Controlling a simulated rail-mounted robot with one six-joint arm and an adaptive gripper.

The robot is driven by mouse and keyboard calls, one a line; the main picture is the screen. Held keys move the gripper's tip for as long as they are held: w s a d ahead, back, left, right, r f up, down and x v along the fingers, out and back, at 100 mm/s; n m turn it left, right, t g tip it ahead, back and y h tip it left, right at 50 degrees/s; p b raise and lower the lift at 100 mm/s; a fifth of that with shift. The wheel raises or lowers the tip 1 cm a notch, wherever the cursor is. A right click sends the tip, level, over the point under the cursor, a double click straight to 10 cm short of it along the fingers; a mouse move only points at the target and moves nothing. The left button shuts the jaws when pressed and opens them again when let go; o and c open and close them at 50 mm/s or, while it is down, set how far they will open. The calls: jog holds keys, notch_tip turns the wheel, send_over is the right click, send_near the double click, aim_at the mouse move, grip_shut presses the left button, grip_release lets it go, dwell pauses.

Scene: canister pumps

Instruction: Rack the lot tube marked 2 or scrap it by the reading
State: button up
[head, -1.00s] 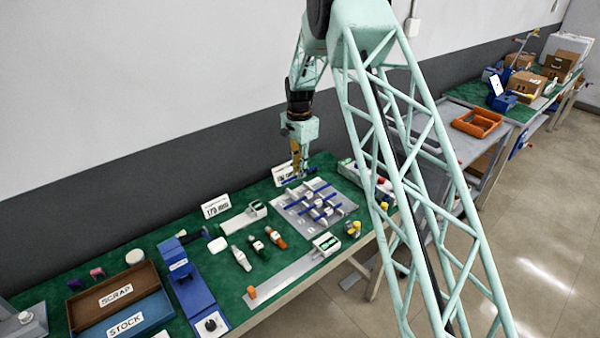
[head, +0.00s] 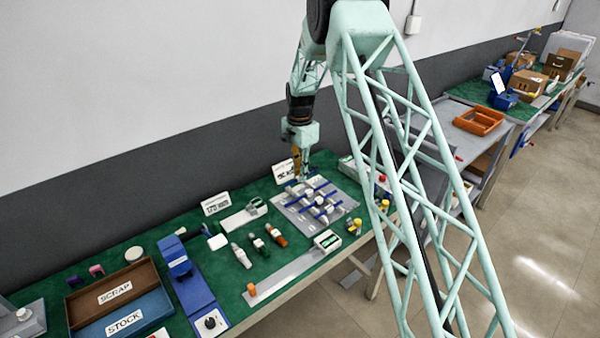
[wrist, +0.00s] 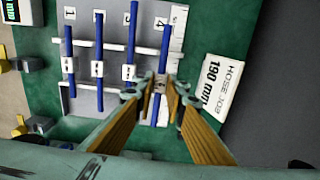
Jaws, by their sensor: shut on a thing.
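In the wrist view, several blue tubes lie side by side across the grey rack plate (wrist: 82,100), below labels 1 to 4. Each carries a small white tag with dark marks too small to read. My gripper (wrist: 160,88) is shut on the rightmost blue tube (wrist: 163,50), at its tag, in line with label 4. I cannot tell whether this tube is lifted off its supports. In the head view, my gripper (head: 303,177) is at the back of the rack plate (head: 343,203). The scrap tray (head: 145,277) and stock tray (head: 165,306) stand at the front left.
A card reading 190 mm (wrist: 220,88) stands beside the rack. A second card (head: 215,203) stands along the wall. A long grey gauge plate (head: 285,276) with an orange block (head: 252,290) and a display box (head: 327,241) lies in front. A blue fixture (head: 195,295) stands right of the trays.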

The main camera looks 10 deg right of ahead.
jog(key=shift+f+b, duration=0.35)
jog(key=shift+f, duration=0.75)
jog(key=shift+f, duration=0.75)
dwell(0.6)
jog(key=o, duration=0.8)
jog(key=shift+r, duration=0.15)
jog(key=shift+r, duration=5.9)
